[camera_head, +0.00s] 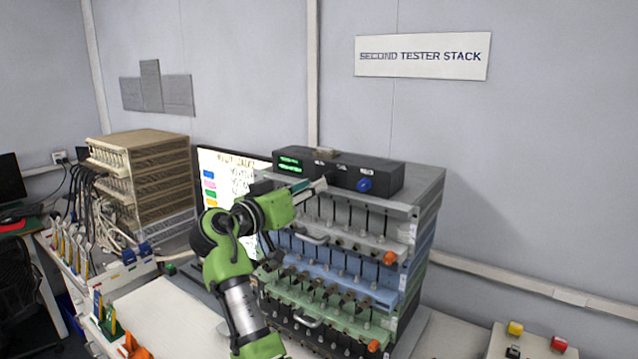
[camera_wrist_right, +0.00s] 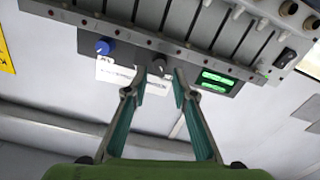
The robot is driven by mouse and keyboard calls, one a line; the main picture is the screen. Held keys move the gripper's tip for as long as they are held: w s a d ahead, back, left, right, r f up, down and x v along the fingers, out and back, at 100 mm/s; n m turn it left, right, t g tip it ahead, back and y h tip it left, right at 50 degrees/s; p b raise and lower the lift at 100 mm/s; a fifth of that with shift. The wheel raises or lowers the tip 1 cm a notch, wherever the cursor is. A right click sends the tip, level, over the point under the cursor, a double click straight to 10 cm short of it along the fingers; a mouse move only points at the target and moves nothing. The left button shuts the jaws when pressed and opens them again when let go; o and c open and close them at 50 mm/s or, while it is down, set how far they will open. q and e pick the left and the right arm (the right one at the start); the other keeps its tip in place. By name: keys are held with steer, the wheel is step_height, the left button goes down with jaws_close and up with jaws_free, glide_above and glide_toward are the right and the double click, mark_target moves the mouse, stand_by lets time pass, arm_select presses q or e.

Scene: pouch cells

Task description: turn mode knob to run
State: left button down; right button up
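A black control box (camera_head: 390,182) sits on top of the tester stack, with green displays (camera_head: 290,163) at its left and a blue knob (camera_head: 364,185) at its right. My right gripper (camera_head: 318,186) is in front of the box, between displays and blue knob. In the right wrist view, which is turned over, my right gripper (camera_wrist_right: 160,84) is open and empty. A dark grey knob (camera_wrist_right: 157,67) lies just beyond and between its fingertips. The blue knob (camera_wrist_right: 104,46) is left of the fingers there. I cannot read the knob labels. My left gripper is not in view.
The tester stack (camera_head: 425,235) stands below the box with rows of clips and orange knobs. A screen (camera_head: 228,165) stands left of it, and a beige rack (camera_head: 160,170) is farther left. A box with red and yellow buttons (camera_head: 530,342) is at lower right.

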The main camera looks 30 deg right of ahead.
steer(key=v, duration=0.7)
stand_by(0.4)
